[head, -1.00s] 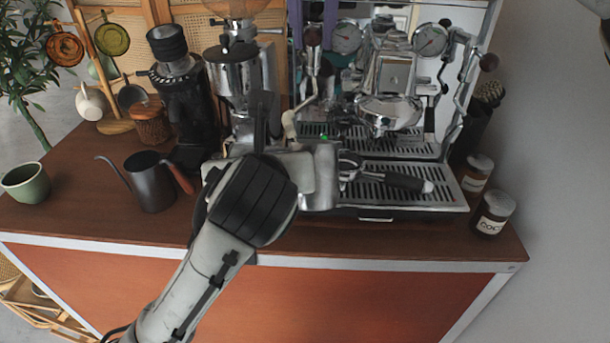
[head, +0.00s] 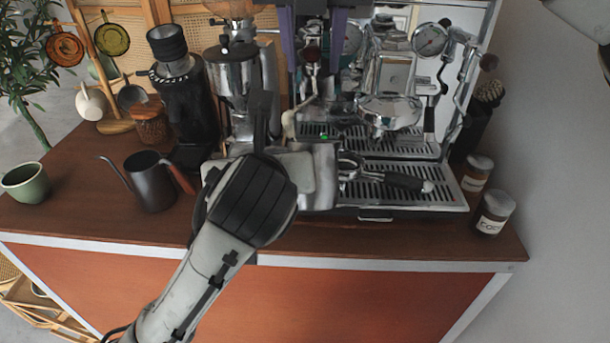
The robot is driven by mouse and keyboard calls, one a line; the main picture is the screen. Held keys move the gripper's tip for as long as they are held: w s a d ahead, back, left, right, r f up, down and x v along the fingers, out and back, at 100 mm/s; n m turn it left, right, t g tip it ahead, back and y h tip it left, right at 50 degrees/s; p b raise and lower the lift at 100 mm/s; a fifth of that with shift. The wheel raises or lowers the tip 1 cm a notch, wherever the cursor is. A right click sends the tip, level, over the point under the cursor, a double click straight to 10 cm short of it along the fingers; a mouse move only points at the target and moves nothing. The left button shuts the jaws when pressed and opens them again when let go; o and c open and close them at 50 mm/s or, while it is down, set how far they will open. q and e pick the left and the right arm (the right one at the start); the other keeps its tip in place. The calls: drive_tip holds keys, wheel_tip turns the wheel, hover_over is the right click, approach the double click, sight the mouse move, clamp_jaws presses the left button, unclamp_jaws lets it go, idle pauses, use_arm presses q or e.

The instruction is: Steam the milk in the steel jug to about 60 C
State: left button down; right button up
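A shiny steel surface, apparently the steel jug (head: 325,180), shows at the left front of the espresso machine, mostly behind my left wrist. My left gripper (head: 285,165) is beside it; its fingertips are hidden, so I cannot tell its grip. The steam wand (head: 289,122), with a pale lower part, comes down just above; its tip and the milk are hidden. My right gripper (head: 315,62) reaches in from the top with two purple fingers apart. A dark knob (head: 312,54) shows between them, with no visible contact.
The espresso machine (head: 395,75) has a slotted drip tray (head: 450,193) with a portafilter (head: 400,181) on it. Grinders (head: 185,105) and a dark kettle (head: 150,182) stand left. Labelled jars (head: 494,212) stand right. The counter's front strip (head: 420,240) is clear.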

use_arm(q)
drive_tip(key=shift+w+d+r, duration=0.1)
drive_tip(key=shift+d+r, duration=0.05)
drive_tip(key=shift+r, duration=0.3)
use_arm(e)
drive_tip(key=shift+r, duration=4.1)
use_arm(q)
drive_tip(key=shift+f, duration=0.1)
use_arm(e)
drive_tip(key=shift+d+r, duration=0.1)
drive_tip(key=shift+d, duration=0.05)
use_arm(q)
drive_tip(key=s+f+p, duration=0.1)
drive_tip(key=s+f, duration=0.6)
drive_tip(key=s, duration=0.1)
drive_tip(key=shift+f, duration=0.25)
use_arm(e)
drive_tip(key=shift+r, duration=0.35)
use_arm(q)
drive_tip(key=shift+w+d, duration=0.1)
